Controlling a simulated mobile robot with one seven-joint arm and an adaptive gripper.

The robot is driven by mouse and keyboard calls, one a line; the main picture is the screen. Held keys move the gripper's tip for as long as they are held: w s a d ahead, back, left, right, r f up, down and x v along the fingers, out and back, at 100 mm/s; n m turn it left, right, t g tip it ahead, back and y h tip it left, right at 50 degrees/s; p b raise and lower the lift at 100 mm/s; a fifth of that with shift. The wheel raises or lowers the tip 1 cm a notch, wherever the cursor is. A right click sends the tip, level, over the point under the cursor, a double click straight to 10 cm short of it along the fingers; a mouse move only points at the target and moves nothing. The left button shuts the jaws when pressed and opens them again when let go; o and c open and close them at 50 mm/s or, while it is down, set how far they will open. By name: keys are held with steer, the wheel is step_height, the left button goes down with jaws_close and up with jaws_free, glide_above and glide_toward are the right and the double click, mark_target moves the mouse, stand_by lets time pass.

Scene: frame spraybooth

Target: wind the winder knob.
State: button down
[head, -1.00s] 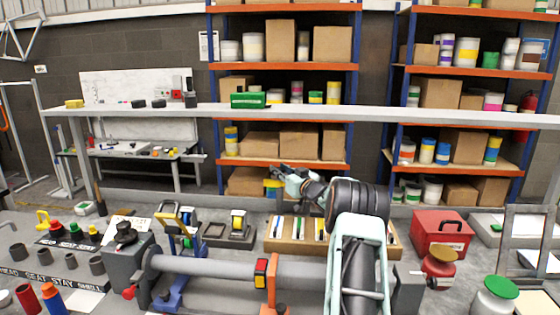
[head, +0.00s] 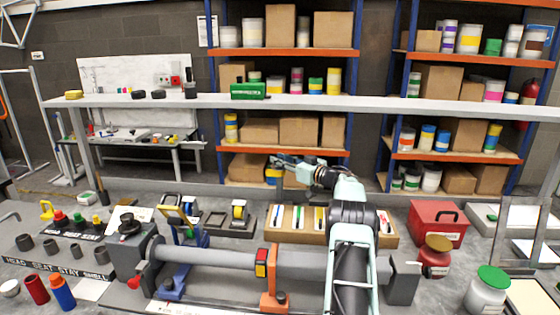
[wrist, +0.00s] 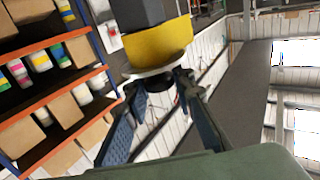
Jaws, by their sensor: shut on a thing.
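My gripper (head: 284,160) is at the end of my arm, held above the middle of the bench and pointing left in the head view. In the wrist view its two dark fingers (wrist: 160,84) are shut on the winder knob (wrist: 157,84), a small dark piece largely hidden between the fingertips. The knob sits at a white disc on a yellow drum (wrist: 160,42), with a dark grey block (wrist: 138,12) beyond it. In the head view the knob is too small and hidden to make out.
A grey tube (head: 210,257) with end blocks lies along the front bench. A wooden tray (head: 387,238), a red case (head: 434,225) and a green-lidded jar (head: 489,290) stand nearby. A long pale beam (head: 330,102) crosses behind; shelves with boxes stand at the back.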

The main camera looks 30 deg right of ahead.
steer(key=shift+r+n+y, duration=0.15)
steer(key=shift+n+y, duration=0.25)
steer(key=shift+y, duration=0.2)
stand_by(0.4)
steer(key=c, duration=1.7)
jaws_free()
steer(key=shift+v, duration=0.9)
steer(key=v, duration=1)
steer(key=shift+r, duration=0.1)
